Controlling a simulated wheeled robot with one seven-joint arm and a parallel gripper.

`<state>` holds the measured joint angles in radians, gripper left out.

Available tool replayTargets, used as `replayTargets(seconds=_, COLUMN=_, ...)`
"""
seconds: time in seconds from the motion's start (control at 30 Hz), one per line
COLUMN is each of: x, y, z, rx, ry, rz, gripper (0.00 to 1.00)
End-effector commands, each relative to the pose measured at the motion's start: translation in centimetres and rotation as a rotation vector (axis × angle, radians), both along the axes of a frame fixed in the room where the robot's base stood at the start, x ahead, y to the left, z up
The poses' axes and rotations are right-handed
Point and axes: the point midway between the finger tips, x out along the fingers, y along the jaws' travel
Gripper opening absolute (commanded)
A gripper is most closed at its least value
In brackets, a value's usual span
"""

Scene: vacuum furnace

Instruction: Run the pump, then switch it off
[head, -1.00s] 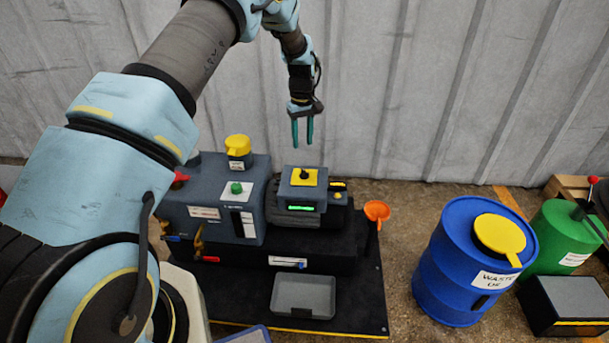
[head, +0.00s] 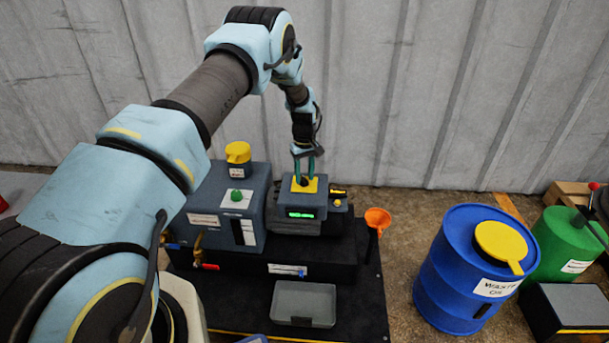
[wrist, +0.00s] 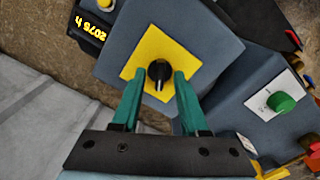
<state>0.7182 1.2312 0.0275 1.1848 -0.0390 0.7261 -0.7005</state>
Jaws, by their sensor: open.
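The pump (head: 215,205) is a dark grey unit on a black base. Its switch box (head: 318,197) has a yellow plate (wrist: 137,62) with a black rotary knob (wrist: 159,71) and a lit green strip (head: 300,214) on its front. My gripper (head: 304,177) is over the yellow plate, pointing down. In the wrist view my gripper (wrist: 158,80) is open, with its teal fingertips on either side of the knob. I cannot tell whether they touch it. An hour display (wrist: 85,27) with yellow digits glows beside the box. In the head view the fingers partly cover the knob.
An orange funnel (head: 377,219) stands to the right, a grey tray (head: 304,292) in front. A blue waste oil drum (head: 450,270) stands farther right.

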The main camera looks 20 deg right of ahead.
Motion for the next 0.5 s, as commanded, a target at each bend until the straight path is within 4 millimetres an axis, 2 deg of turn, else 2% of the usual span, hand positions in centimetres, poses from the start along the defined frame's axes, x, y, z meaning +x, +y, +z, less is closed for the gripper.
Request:
replayTargets(seconds=0.17, x=0.00, y=-0.01, z=0.02, rx=0.000, ry=0.000, rz=0.000, gripper=0.41)
replayTargets(seconds=0.5, x=-0.01, y=-0.01, z=0.04, rx=0.000, ry=0.000, rz=-0.001, gripper=0.03)
